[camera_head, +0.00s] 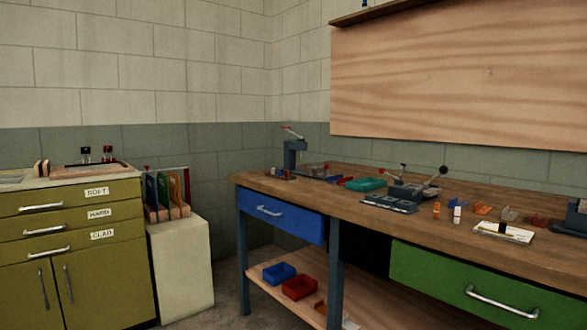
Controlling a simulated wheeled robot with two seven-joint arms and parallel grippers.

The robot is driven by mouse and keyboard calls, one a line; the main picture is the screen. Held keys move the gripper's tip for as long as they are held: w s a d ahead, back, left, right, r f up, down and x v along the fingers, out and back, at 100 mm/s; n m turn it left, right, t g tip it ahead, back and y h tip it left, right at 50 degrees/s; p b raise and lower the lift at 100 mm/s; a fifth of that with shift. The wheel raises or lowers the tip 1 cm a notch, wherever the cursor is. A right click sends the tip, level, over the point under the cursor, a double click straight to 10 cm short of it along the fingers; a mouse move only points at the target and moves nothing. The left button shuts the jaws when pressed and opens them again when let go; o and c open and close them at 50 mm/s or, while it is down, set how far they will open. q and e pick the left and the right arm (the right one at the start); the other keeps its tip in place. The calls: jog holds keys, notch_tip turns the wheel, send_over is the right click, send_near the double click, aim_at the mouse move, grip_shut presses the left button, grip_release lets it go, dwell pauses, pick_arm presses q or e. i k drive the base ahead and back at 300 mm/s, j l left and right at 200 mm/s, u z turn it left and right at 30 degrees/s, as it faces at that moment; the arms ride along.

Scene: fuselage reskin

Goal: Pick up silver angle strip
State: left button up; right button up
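I cannot pick out a silver angle strip in the head view. Small items lie along the wooden workbench top (345,203) on the right, too small to tell apart surely. They include a grey device with lever handles (412,190) and a dark flat block (389,204) in front of it. The olive cabinet (70,255) on the left has drawers labelled SOFT, HARD and CLAD, all shut. Neither of my grippers is in view.
A blue drawer (283,219) and a green drawer (480,287) under the bench are shut. Blue (279,273) and red bins (299,287) sit on the lower shelf. A pale stand (182,265) holds upright coloured boards. A wooden board (460,80) covers the right wall.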

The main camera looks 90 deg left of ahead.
aim_at(318, 164)
jog(key=u, duration=2.75)
jog(key=z, duration=0.5)
jog(key=i+j+z, duration=0.15)
jog(key=j+z, duration=0.6)
jog(key=i+j+z, duration=0.1)
jog(key=j+z, duration=0.3)
jog(key=l, duration=0.1)
